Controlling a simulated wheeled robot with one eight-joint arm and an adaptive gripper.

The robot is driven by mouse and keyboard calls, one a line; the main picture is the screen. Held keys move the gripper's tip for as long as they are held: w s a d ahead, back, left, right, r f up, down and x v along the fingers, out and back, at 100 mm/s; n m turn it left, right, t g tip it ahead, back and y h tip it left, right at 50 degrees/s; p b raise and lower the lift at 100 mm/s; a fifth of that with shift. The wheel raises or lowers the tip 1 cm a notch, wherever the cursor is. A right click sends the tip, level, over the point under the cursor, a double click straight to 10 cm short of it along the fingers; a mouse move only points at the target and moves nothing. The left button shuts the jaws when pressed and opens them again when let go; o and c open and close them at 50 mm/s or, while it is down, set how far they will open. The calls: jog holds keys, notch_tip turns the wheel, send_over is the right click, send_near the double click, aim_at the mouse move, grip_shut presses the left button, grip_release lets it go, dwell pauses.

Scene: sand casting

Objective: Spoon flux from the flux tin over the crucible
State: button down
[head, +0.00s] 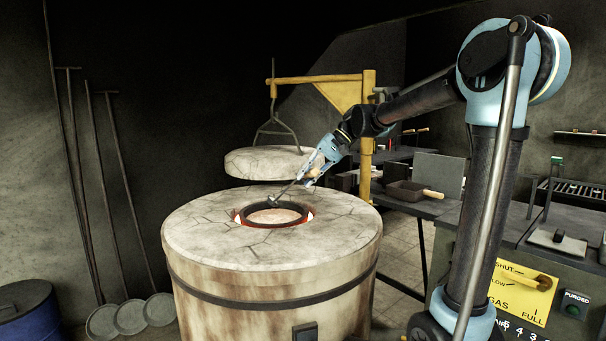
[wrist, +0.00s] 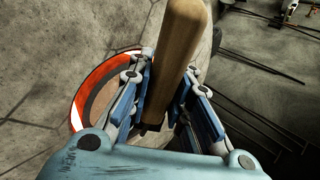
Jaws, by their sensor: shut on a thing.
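My gripper (head: 314,172) is shut on the wooden handle of a spoon, which fills the middle of the wrist view (wrist: 178,55). In the head view the spoon's thin metal shaft (head: 288,188) slopes down to the left. Its small dark end appears over the far rim of the crucible (head: 274,205); whether it holds flux is too small to tell. The crucible sits in the furnace's round opening with a red-orange glow around it. It also shows at the left in the wrist view (wrist: 103,98), partly hidden by my gripper. I cannot pick out the flux tin.
The round furnace (head: 215,245) has a pale cracked top. Its lid (head: 268,162) hangs behind the opening from a yellow crane arm (head: 318,80). A bench at the right carries a dark pan with a wooden handle (head: 405,191). Long tools lean on the left wall.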

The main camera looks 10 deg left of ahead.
jog(key=d+f+y, duration=0.4)
jog(key=d+f, duration=0.1)
jog(key=shift+w+f+g+y, duration=0.2)
jog(key=shift+w+g+y, duration=0.1)
jog(key=shift+w+g, duration=0.1)
dwell(0.4)
dwell(0.6)
jog(key=shift+r+t+h, duration=0.5)
jog(key=shift+t+h, duration=0.15)
jog(key=shift+h, duration=1.45)
jog(key=shift+r+t+h, duration=0.5)
jog(key=shift+t+h, duration=0.2)
jog(key=shift+h, duration=1.4)
jog(key=shift+r+t+h, duration=0.5)
jog(key=shift+t+h, duration=0.15)
jog(key=shift+h, duration=1.45)
